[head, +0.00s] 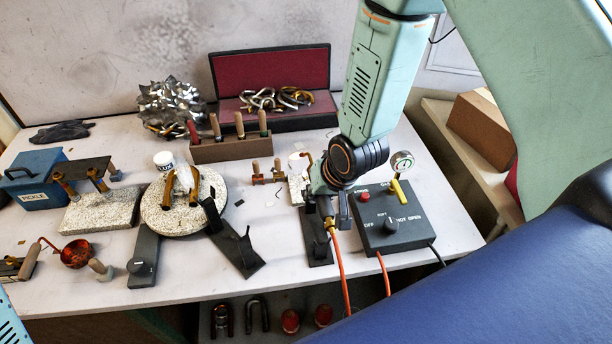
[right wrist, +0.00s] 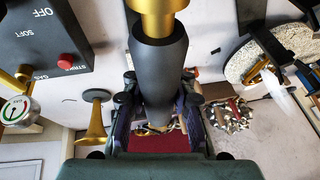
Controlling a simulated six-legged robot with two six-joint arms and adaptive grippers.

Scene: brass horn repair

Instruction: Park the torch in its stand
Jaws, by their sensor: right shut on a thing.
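My right gripper (head: 328,188) points down over the front right of the bench, left of the control box. It is shut on the torch, whose dark grey body (right wrist: 158,65) with a brass end shows between its fingers in the right wrist view. An orange hose (head: 341,265) runs down from the grip. A black stand-like plate (head: 318,250) lies right under the gripper, partly hidden by it. Another black plate with upright prongs (head: 248,258) lies to its left. I cannot tell which one is the torch's stand. My left gripper is not in view.
The control box (head: 390,238) with a gauge (head: 401,163) stands close on the right. A round speckled turntable (head: 170,222) holding brass parts is to the left. A tool rack (head: 230,149) and open red-lined case (head: 270,70) stand behind. A blue pickle box (head: 35,182) is far left.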

